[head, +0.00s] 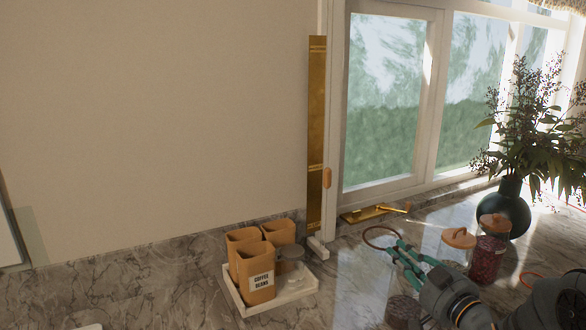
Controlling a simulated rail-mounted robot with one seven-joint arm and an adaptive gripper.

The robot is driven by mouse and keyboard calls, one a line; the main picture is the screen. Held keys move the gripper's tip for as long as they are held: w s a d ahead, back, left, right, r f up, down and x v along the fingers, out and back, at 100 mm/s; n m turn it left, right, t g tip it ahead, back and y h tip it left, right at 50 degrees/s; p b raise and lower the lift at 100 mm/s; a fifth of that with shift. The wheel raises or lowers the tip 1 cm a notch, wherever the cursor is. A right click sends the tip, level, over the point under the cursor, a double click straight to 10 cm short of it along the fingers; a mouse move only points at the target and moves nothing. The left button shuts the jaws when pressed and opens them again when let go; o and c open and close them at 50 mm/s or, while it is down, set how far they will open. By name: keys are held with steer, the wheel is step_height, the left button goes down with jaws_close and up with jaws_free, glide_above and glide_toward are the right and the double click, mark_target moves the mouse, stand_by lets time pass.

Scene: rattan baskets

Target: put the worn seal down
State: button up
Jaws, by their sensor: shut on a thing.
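My gripper (396,250) reaches in from the lower right over the marble counter. Its green fingers are shut on a thin brownish-orange ring, which looks like the worn seal (366,231). The ring sticks out to the left of the fingertips, in front of the window sill. From this view I cannot tell whether it touches the counter. Another orange ring (522,284) lies on the counter at the right, partly hidden by my arm. A glass jar with dark red contents (487,258) stands behind my arm. A round wooden lid with a knob (459,238) is left of it.
A white tray (287,296) with orange canisters (257,274), one labelled coffee beans, stands left of my gripper. A dark jar (403,312) is at the bottom edge. A second wooden lid (495,223) and a dark vase (508,210) are at right. Counter between tray and gripper is clear.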

steer(key=s+a+f, duration=0.1)
steer(key=f, duration=0.1)
steer(key=s+a+f+m+h, duration=0.1)
steer(key=a+f, duration=0.1)
steer(key=f, duration=0.1)
steer(key=s+a+f+h, duration=0.1)
steer(key=a+f, duration=0.1)
steer(key=shift+a+f+m, duration=0.25)
steer(key=shift+f+m, duration=0.05)
steer(key=shift+o, duration=0.3)
steer(key=s+a+f+m+t+h, duration=0.1)
steer(key=s+a+f+m+h, duration=0.1)
steer(key=s+f, duration=0.4)
steer(key=shift+s+a+f+h, duration=0.15)
steer(key=shift+s+a+h, duration=0.2)
steer(key=shift+s+h, duration=0.5)
steer(key=shift+s+f, duration=0.2)
steer(key=shift+s, duration=0.55)
steer(key=shift+w, duration=0.15)
